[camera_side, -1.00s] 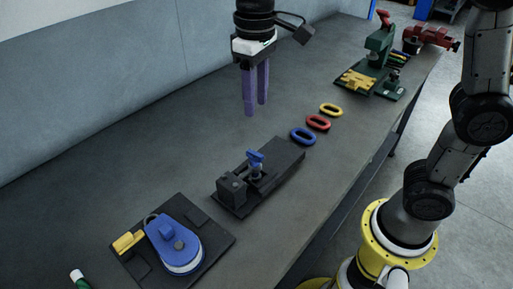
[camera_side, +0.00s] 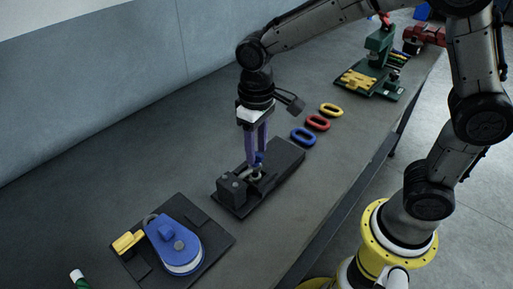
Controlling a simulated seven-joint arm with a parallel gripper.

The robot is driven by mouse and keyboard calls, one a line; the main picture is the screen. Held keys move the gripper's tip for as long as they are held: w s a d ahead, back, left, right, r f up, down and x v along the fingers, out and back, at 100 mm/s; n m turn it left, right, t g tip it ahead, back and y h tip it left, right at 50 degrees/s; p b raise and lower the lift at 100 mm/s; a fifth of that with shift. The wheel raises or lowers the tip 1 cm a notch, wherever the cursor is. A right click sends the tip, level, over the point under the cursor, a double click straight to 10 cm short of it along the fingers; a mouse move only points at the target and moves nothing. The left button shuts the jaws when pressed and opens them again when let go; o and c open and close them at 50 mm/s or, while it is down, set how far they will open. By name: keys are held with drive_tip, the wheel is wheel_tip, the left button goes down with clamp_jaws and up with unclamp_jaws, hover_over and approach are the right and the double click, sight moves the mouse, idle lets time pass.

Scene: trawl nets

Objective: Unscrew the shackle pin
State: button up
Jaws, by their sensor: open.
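The shackle sits in a black fixture (camera_side: 285,158) in the middle of the bench. The blue head of its pin (camera_side: 259,156) points up and is partly hidden by my fingers. My gripper (camera_side: 255,160) points down with its purple fingers at the pin head, one on its near left side. The fingers are open. I cannot tell whether they touch the pin head.
A black plate with a blue block (camera_side: 180,243) and a yellow piece (camera_side: 127,242) lies at the front left. Blue (camera_side: 303,136), red (camera_side: 317,123) and yellow (camera_side: 331,110) links lie behind the fixture. A green press (camera_side: 379,45) and red vise (camera_side: 425,34) stand far back. The left bench is clear.

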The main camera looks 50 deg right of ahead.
drive_tip(key=shift+f, duration=0.35)
clamp_jaws()
drive_tip(key=n, duration=0.4)
drive_tip(key=shift+d+n, duration=0.1)
drive_tip(key=shift+n, duration=0.3)
unclamp_jaws()
